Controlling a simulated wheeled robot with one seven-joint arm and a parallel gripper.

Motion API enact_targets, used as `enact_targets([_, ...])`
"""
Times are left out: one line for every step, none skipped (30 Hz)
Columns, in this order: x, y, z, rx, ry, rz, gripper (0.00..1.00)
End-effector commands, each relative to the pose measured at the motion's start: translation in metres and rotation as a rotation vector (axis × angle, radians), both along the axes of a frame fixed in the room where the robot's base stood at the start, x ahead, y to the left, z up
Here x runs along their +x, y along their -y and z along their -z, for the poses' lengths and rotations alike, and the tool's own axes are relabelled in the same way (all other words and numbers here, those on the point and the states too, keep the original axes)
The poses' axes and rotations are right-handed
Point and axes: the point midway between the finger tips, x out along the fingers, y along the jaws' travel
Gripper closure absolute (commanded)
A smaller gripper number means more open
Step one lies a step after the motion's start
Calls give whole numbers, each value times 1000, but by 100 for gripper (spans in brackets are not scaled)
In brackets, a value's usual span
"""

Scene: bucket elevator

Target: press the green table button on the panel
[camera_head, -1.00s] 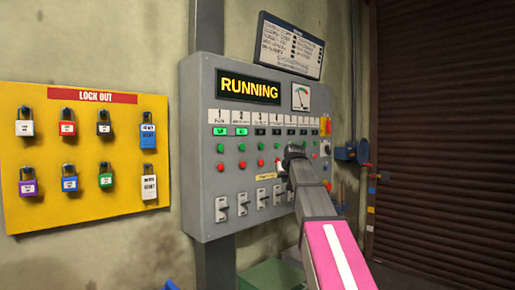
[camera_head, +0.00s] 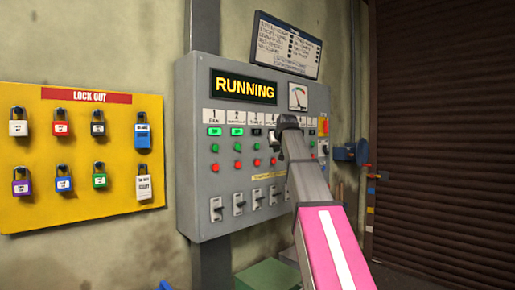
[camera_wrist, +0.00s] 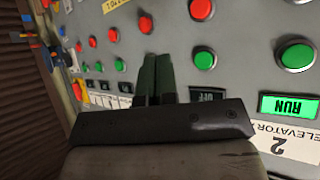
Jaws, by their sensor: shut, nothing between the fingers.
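The grey control panel (camera_head: 192,200) shows a row of round green buttons above a row of red ones. The third-column green button (camera_head: 256,145) is just left of my gripper (camera_head: 276,137); I cannot read which column is labelled table. In the wrist view, which is inverted, that green button (camera_wrist: 204,59) lies right of my gripper's dark fingers (camera_wrist: 156,60). The column 2 elevator green button (camera_wrist: 296,54) is farther right. My gripper is shut and empty, close in front of the panel. Contact cannot be told. The fingers hide part of the button row.
The display (camera_head: 244,87) reads RUNNING. Switches (camera_head: 238,203) line the panel's lower part. A yellow lock-out board (camera_head: 80,205) with several padlocks hangs at left. A brown shutter (camera_head: 440,150) stands at right. Lit green RUN lamps (camera_wrist: 288,106) show above columns 1 and 2.

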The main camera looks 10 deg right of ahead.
Motion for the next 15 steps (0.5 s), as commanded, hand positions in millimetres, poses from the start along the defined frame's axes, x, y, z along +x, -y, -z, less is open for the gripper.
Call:
enact_targets([2,-1,0,0,0,0,100])
enact_targets([3,-2,0,0,0,0,100])
enact_targets([4,-3,0,0,0,0,100])
enact_targets([6,-4,0,-1,0,-1,100])
enact_targets([7,-5,0,0,0,-1,100])
enact_targets([10,-7,-1,0,-1,-1,100])
enact_targets([12,-8,-1,0,-1,-1,100])
enact_targets([15,-10,-1,0,-1,-1,100])
enact_targets([18,-12,-1,0,-1,-1,100])
enact_targets([21,-14,-1,0,-1,-1,100])
enact_targets([24,-16,-1,0,-1,-1,100])
enact_targets([28,-19,-1,0,0,-1,100])
enact_targets([31,-21,-1,1,0,-1,100])
enact_targets([34,-24,-1,1,0,-1,100])
enact_targets([38,-27,-1,0,0,-1,100])
